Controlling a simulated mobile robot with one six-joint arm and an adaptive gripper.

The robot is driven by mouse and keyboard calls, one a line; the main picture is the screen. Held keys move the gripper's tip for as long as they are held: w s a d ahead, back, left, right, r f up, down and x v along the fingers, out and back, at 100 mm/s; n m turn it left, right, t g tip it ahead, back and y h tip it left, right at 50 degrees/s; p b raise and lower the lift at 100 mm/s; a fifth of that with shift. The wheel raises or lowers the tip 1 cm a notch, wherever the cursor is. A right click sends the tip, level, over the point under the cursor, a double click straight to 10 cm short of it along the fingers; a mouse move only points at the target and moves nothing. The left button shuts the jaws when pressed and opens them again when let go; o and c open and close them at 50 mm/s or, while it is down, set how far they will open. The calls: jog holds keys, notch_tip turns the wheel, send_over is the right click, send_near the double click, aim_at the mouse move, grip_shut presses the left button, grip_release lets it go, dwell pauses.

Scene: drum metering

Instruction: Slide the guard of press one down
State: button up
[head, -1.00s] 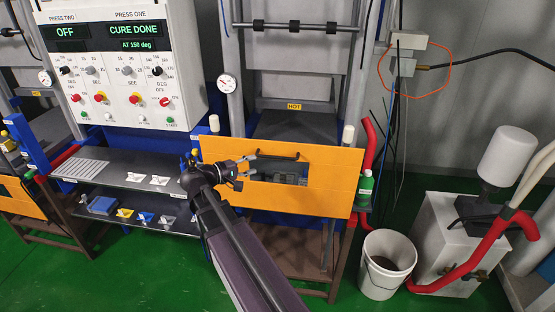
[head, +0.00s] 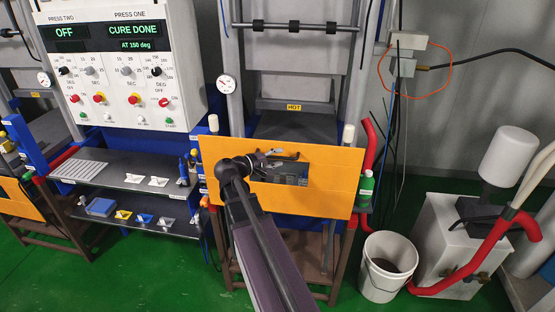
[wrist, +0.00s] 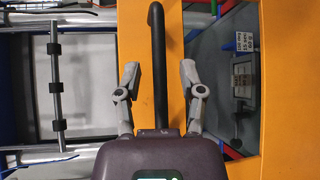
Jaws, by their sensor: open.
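The guard of press one is an orange panel (head: 325,198) with a window, across the press front below the HOT plate. Its black bar handle (head: 285,156) is near the top edge, above the window. My gripper (head: 270,153) is in front of the handle. In the wrist view the guard (wrist: 285,110) fills the right and middle, and the handle (wrist: 158,40) runs between the two spread fingers of my gripper (wrist: 160,72). The fingers are open, one on each side of the handle, with gaps visible. My arm hides part of the guard's lower left.
The control box (head: 125,65) reads CURE DONE for press one. Shelves (head: 110,175) with small parts stand left. A green bottle (head: 367,185) is close to the guard's right edge. A white bucket (head: 388,265) stands on the floor at right.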

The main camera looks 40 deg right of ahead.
jog(key=shift+d, duration=0.2)
grip_shut()
jog(key=shift+a, duration=0.2)
jog(key=shift+d, duration=0.15)
notch_tip(320, 180, down, 37)
jog(key=b, duration=3.7)
jog(key=shift+f, duration=0.2)
jog(key=shift+s, duration=0.15)
